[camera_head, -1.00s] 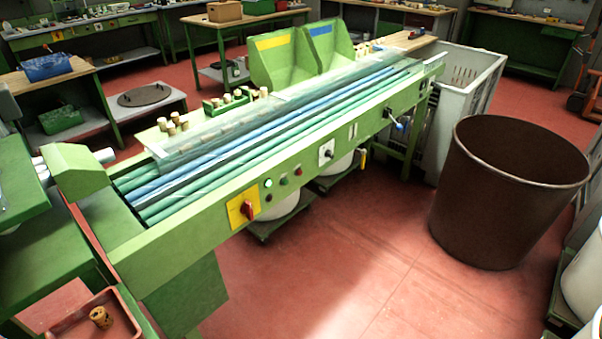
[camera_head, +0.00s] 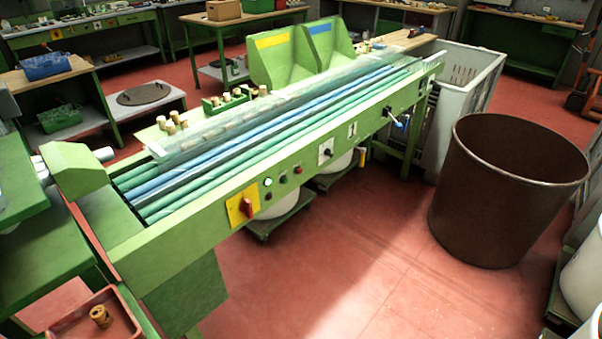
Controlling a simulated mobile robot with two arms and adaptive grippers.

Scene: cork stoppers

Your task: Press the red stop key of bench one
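The green roller bench (camera_head: 190,240) runs diagonally from the lower left to the upper middle. Its front panel has a small red key (camera_head: 298,169), to the right of a dark green key (camera_head: 283,179) and a pale round lamp or key (camera_head: 268,182). A larger red rotary switch (camera_head: 248,207) sits on a yellow plate to their left. Neither of my grippers is in view, and nothing covers the red key.
A large brown bin (camera_head: 500,200) stands on the right, with a grey crate (camera_head: 470,95) behind it. A red tray (camera_head: 75,325) holding a cork is at lower left. White tubs on low stands sit under the bench. The red floor in front of the panel is clear.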

